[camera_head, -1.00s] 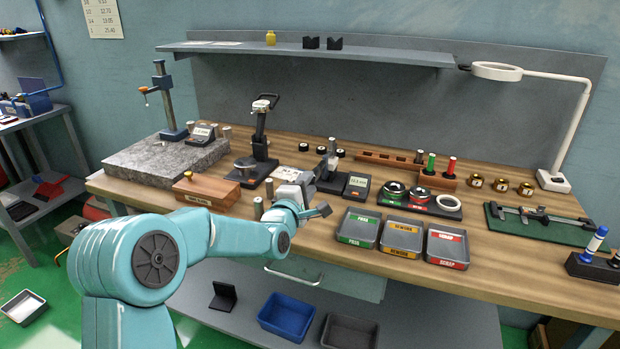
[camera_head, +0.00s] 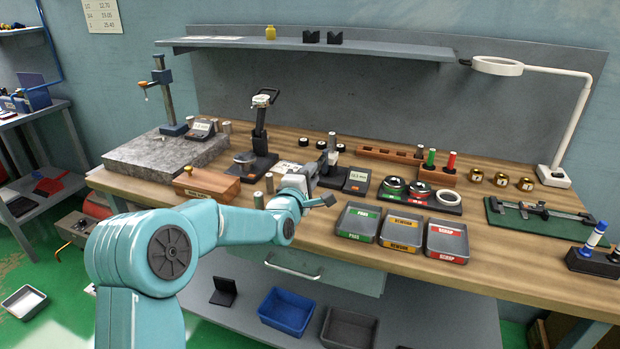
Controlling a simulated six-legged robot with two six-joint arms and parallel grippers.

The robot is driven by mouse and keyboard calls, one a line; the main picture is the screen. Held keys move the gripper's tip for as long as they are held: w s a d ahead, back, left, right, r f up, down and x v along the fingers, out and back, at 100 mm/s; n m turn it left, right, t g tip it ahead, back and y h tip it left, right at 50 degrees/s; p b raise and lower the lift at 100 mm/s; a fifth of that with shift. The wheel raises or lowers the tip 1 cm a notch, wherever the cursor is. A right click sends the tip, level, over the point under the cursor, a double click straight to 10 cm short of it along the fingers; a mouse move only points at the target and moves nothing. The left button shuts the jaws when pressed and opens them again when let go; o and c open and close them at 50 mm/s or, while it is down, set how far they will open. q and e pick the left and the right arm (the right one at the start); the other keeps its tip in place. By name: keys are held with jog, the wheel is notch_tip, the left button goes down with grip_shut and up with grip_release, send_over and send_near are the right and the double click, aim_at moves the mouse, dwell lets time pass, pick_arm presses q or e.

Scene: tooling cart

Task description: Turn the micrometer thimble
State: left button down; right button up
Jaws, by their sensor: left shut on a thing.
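The bench micrometer (camera_head: 328,160), a dark stand with a grey body, stands mid-bench beside its small digital display (camera_head: 357,181). My left arm reaches in from the lower left. My left gripper (camera_head: 308,173) is at the micrometer's near left side and shut on its thimble. The fingertips and the thimble are small and mostly hidden by the gripper body, so the exact contact cannot be made out. The display's digits are too small to read surely. My right gripper is out of view.
A black stand (camera_head: 261,140) and a wooden box (camera_head: 207,185) are left of the gripper. Small posts stand close to the wrist. Three labelled trays (camera_head: 357,222) lie to the right along the front edge. A lamp (camera_head: 555,174) stands far right.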

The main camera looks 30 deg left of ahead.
pick_arm(q)
jog(key=m+b, duration=0.4)
jog(key=b, duration=0.1)
jog(key=shift+f+m, duration=0.2)
jog(key=shift+m, duration=0.2)
jog(key=m+b, duration=0.2)
jog(key=shift+r+m, duration=0.1)
jog(key=shift+m, duration=0.2)
jog(key=m+b, duration=0.1)
jog(key=m, duration=0.3)
jog(key=shift+b, duration=0.4)
jog(key=m, duration=0.4)
jog(key=shift+r+m, duration=0.15)
jog(key=shift+m, duration=0.15)
jog(key=shift+m, duration=0.3)
jog(key=c, duration=1.3)
grip_release()
jog(key=b+v, duration=0.1)
jog(key=v, duration=1.5)
